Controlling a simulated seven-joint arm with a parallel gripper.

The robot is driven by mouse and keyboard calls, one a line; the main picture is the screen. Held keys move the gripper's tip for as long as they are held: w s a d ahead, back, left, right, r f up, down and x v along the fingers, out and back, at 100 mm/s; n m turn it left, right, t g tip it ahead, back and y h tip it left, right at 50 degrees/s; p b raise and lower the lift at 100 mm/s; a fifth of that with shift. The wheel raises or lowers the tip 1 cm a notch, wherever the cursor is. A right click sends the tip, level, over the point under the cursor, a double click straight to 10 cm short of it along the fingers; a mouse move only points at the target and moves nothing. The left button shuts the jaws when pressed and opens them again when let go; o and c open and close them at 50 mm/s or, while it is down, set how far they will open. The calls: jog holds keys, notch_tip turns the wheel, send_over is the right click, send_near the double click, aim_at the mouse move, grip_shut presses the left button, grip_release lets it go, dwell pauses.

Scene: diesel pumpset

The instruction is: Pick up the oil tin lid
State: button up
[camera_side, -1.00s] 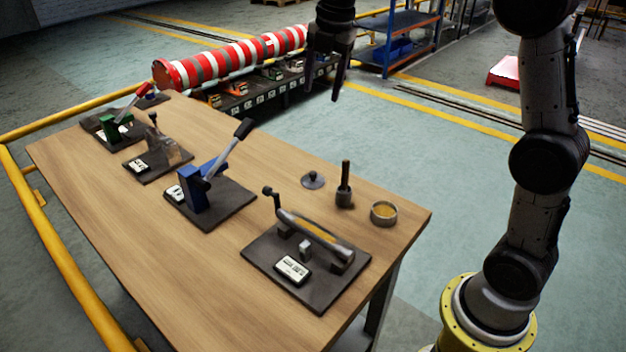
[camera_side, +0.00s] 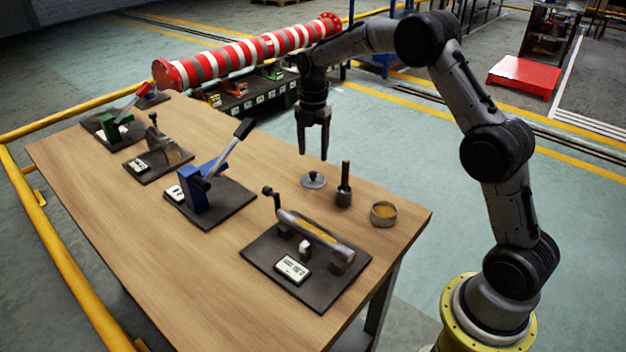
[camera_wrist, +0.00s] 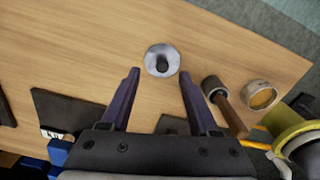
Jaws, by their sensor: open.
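The oil tin lid (camera_side: 313,181) is a small round grey disc with a dark knob, lying flat on the wooden table. In the wrist view the lid (camera_wrist: 162,60) lies just beyond the fingertips, roughly centred between them. My gripper (camera_side: 313,156) is open and empty, pointing down above the table close to the lid. Its two fingers (camera_wrist: 158,75) are spread apart in the wrist view. The oil tin (camera_side: 383,213), a short open round tin with amber contents, stands to the right of the lid near the table corner.
A dark cylinder with an upright wooden handle (camera_side: 343,184) stands between lid and tin. A black-based fixture with a slanted tube (camera_side: 312,265) sits in front. A blue lever fixture (camera_side: 207,187) stands left. The table (camera_side: 150,240) is clear at front left.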

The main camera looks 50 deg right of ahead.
aim_at(313, 173)
jog(key=shift+s+a+f, duration=0.1)
jog(key=shift+a+f, duration=0.05)
jog(key=shift+f, duration=0.8)
jog(key=shift+s+a+f, duration=0.1)
jog(key=shift+f, duration=0.9)
jog(key=shift+s+a+f, duration=0.1)
jog(key=shift+a+f, duration=0.05)
jog(key=shift+f, duration=0.8)
jog(key=shift+c, duration=0.4)
grip_shut()
